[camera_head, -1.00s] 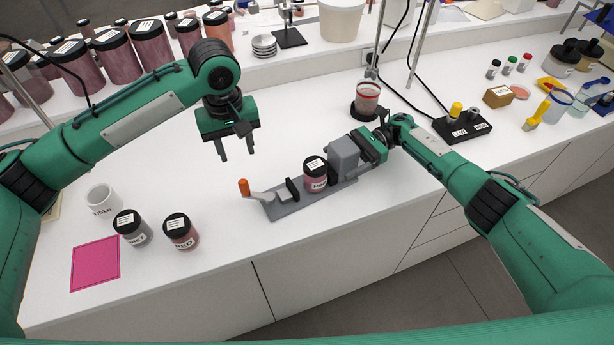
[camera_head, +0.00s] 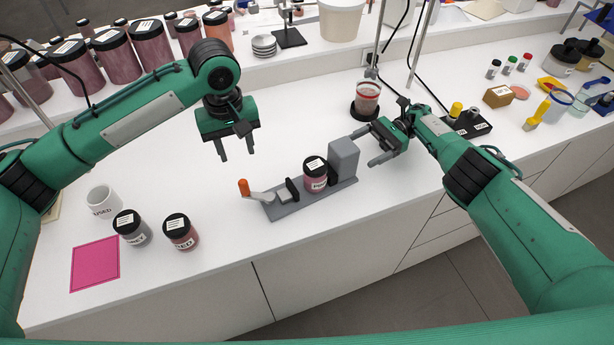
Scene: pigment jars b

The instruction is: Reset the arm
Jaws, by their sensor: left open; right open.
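My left gripper (camera_head: 236,152) is open and empty, pointing down above the bare worktop left of the clamp. My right gripper (camera_head: 366,147) is open and empty. Its fingers point left, just right of the grey block of the clamp fixture (camera_head: 283,210), apart from the jar. A pink-red jar (camera_head: 316,180) with a black lid stands upright in the fixture. The fixture has an orange-tipped handle (camera_head: 244,187) at its left end.
A grey jar (camera_head: 137,235), a red jar (camera_head: 182,237) and a white cup (camera_head: 101,203) stand at left near a pink mat (camera_head: 95,264). A stirrer with a beaker (camera_head: 367,97) stands behind my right gripper. The black switch box (camera_head: 472,122) is partly behind my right arm.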

